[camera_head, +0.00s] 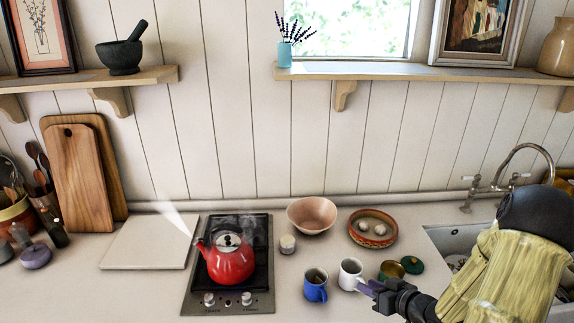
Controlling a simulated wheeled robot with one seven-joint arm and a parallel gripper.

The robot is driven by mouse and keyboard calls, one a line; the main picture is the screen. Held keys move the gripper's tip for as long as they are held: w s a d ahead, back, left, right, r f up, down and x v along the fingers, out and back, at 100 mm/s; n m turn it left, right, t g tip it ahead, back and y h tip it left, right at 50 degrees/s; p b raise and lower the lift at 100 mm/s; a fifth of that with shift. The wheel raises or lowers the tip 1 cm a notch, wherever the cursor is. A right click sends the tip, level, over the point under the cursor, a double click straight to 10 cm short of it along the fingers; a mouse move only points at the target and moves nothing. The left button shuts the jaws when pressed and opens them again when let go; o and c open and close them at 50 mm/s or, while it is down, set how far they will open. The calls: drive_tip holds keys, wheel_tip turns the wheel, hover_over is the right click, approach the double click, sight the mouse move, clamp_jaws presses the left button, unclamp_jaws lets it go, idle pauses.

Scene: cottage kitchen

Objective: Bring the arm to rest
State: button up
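My arm (505,270) reaches in from the right edge, over the front of the counter by the sink. My gripper (374,289) points left at its end, low in the view, close to the right side of a white mug (350,274). A small purplish piece shows at its tip, and I cannot tell if it is a finger or a held thing. The finger gap is too small to make out. I cannot tell if the gripper touches the mug.
A red kettle (231,262) steams on the hob (256,298). A blue mug (315,286), candle (287,244), pink bowl (312,214), terracotta dish (373,240) and brass pot (391,270) stand near my gripper. The sink (437,236) is behind my arm. A pale board (148,243) lies bare at left.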

drive_tip(key=s+a+r+m+g+h+b, duration=0.2)
drive_tip(key=s+a+r+g+h+b, duration=0.2)
drive_tip(key=s, duration=0.9)
drive_tip(key=a+g+h, duration=0.2)
drive_tip(key=a+g, duration=0.2)
drive_tip(key=a, duration=0.2)
drive_tip(key=shift+s+r+m+b, duration=0.15)
drive_tip(key=shift+s+m+b, duration=0.15)
drive_tip(key=shift+m, duration=0.1)
drive_tip(key=shift+w, duration=0.2)
idle(0.4)
drive_tip(key=shift+s+a, duration=0.1)
drive_tip(key=shift+s, duration=0.1)
